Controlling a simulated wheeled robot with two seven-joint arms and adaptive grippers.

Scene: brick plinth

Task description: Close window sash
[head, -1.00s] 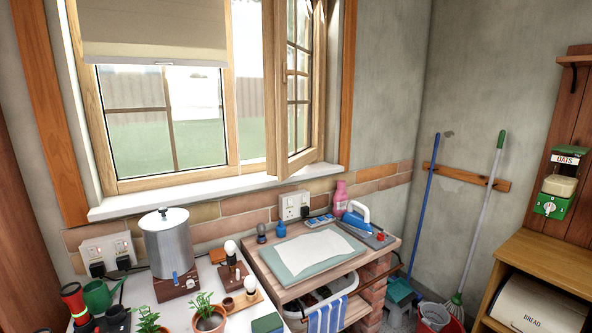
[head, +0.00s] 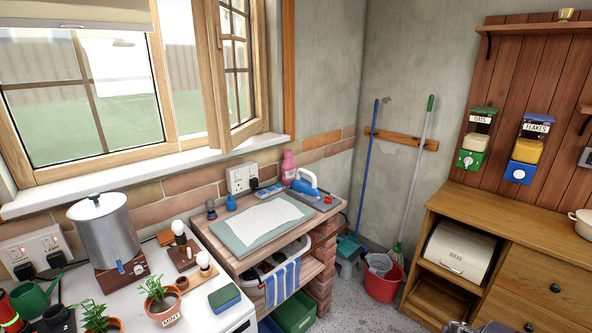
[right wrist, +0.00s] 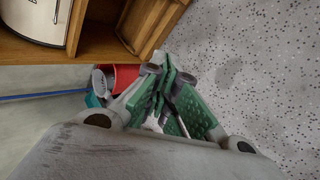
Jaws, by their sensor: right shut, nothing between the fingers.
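The window sash (head: 211,75) is a wooden frame with small panes in the upper left of the head view. It stands swung inward at an angle, with the opening to its left uncovered. A small handle shows on its near stile. The fixed window frame (head: 165,85) and pale sill (head: 120,168) are around and below it. My right gripper (right wrist: 166,72) shows in the right wrist view, with green finger pads together and nothing between them. It is over the floor side of the room, away from the sash. My left gripper is not in view.
A steel pot (head: 105,230), potted plants and bulbs crowd the white counter below the window. A red bucket (head: 384,283), broom and mop are in the corner. A wooden cabinet (head: 500,232) stands right.

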